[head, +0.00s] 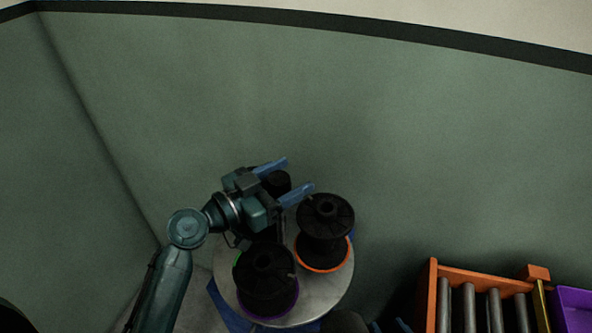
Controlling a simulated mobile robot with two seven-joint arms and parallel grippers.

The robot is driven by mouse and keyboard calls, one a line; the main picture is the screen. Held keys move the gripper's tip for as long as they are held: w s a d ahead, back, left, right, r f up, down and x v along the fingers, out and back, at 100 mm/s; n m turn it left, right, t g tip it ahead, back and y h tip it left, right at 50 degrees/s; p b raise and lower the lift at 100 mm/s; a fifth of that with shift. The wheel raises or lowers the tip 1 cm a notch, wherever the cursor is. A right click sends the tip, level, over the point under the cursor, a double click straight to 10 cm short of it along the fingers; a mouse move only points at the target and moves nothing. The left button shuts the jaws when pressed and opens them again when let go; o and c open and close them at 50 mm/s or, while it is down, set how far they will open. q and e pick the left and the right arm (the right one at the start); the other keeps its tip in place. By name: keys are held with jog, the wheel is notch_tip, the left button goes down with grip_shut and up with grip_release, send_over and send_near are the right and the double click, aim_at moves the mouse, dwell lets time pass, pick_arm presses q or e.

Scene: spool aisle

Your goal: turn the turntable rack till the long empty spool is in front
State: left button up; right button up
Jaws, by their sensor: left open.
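The turntable rack (325,291) is a round grey disc at the lower middle of the head view, with black spools standing on it. One spool (265,272) is at the front left over a purple ring. Another spool (325,218) is at the right over an orange ring. A third dark, narrower round top (279,182) shows between the fingers of my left gripper (286,179), which is open at the rack's far side. I cannot tell whether the fingers touch it, nor which spool is the long empty one. Blue tips of my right gripper (390,326) show at the bottom edge.
An orange-framed roller rack (432,295) with grey rollers stands at the lower right. A purple bin (573,305) is beside it. Green walls (400,130) rise behind the turntable, with a corner at the left.

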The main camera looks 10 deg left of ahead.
pick_arm(q)
jog(key=shift+c, duration=0.5)
grip_shut()
dwell(0.3)
jog(key=shift+w, duration=0.1)
